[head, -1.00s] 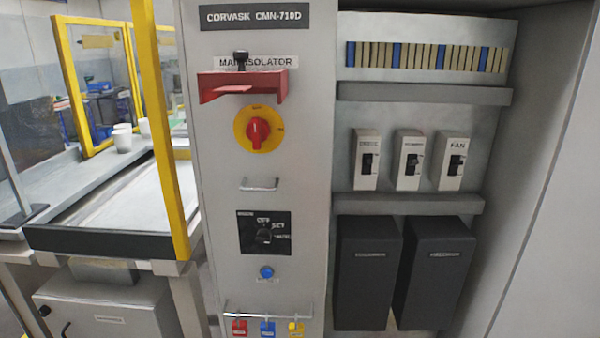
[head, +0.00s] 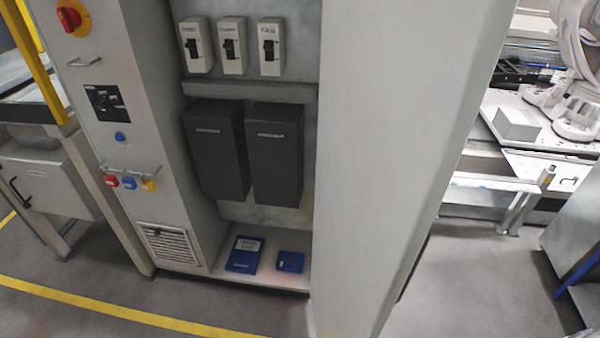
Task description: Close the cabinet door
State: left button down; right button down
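The cabinet door (head: 385,150) is a tall pale grey panel on the right side of the cabinet. It stands open, swung out toward me. The cabinet's inside (head: 300,215) is exposed. It holds several breakers, among them the FAN breaker (head: 270,47), above a grey rail. Two dark grey boxes (head: 275,155) hang below. A blue booklet (head: 245,254) and a smaller blue item (head: 290,262) lie on the cabinet floor. Neither of my grippers is in view.
The cabinet's left front panel carries a red and yellow rotary switch (head: 73,17), a small handle (head: 84,62) and hanging coloured tags (head: 128,183). A yellow floor line (head: 130,312) crosses in front. Open grey floor lies right of the door. A bench (head: 550,135) stands behind it.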

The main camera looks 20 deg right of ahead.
aim_at(404, 84)
jog(key=k+l, duration=0.1)
jog(key=l, duration=0.25)
jog(key=k+l, duration=0.1)
jog(key=l, duration=0.6)
jog(key=k+l, duration=0.15)
jog(key=l, duration=0.2)
